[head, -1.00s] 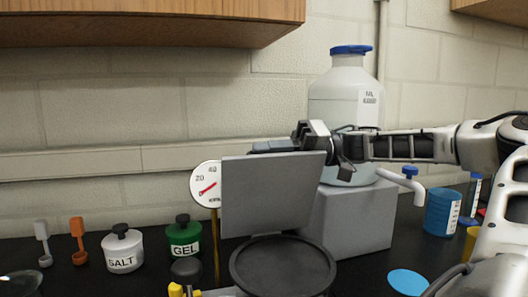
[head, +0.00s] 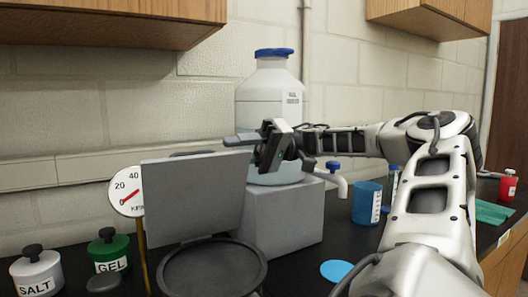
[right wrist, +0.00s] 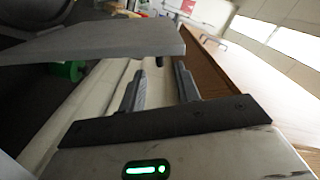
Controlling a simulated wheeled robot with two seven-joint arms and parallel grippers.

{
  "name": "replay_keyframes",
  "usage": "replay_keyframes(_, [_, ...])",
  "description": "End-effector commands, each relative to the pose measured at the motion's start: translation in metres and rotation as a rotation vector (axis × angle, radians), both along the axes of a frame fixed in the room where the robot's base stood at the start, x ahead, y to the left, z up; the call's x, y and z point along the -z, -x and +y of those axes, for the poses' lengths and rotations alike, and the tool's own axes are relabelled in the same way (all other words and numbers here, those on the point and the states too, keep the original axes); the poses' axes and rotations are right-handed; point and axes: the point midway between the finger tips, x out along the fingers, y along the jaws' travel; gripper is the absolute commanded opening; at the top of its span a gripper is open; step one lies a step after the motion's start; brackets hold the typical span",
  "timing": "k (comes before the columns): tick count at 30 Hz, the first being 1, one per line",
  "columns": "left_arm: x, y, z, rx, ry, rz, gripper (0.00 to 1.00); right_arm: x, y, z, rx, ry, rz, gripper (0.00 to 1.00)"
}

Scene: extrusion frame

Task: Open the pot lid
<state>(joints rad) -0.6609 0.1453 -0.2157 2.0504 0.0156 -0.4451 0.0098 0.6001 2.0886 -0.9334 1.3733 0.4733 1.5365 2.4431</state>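A grey square panel (head: 195,198) stands upright, leaning slightly, at the rear of a round dark pan-like plate (head: 212,270). I cannot tell for certain whether this panel is the pot lid. The panel also fills the upper left of the right wrist view (right wrist: 95,42). My right gripper (head: 232,141) is just above the panel's top right edge, pointing left. In the right wrist view its two fingers (right wrist: 160,72) are apart with nothing between them. Whether it touches the panel is unclear. My left gripper is not in view.
A large blue-capped bottle (head: 270,105) stands on a grey block (head: 285,220) behind the gripper. A dial gauge (head: 127,191), a salt jar (head: 37,272) and a green gel jar (head: 108,252) are at left. A blue cup (head: 366,204) and blue disc (head: 336,270) are at right.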

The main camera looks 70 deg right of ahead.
Motion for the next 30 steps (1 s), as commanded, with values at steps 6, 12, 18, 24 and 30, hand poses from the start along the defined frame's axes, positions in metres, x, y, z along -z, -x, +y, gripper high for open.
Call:
replay_keyframes(6, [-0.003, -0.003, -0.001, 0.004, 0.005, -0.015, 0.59, 0.001, 0.028, -0.039, 0.003, 0.000, -0.001, 0.33])
replay_keyframes(12, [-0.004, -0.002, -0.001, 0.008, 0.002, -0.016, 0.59, 0.000, 0.041, -0.056, 0.002, -0.001, -0.001, 0.33])
replay_keyframes(18, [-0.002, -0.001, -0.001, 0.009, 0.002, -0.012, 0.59, 0.000, 0.044, -0.060, -0.001, -0.001, 0.000, 0.33])
replay_keyframes(24, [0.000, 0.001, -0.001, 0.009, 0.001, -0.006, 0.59, 0.000, 0.044, -0.060, -0.001, -0.001, 0.000, 0.33])
replay_keyframes(30, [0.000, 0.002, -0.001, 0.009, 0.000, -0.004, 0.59, 0.000, 0.044, -0.060, -0.001, -0.001, 0.000, 0.33])
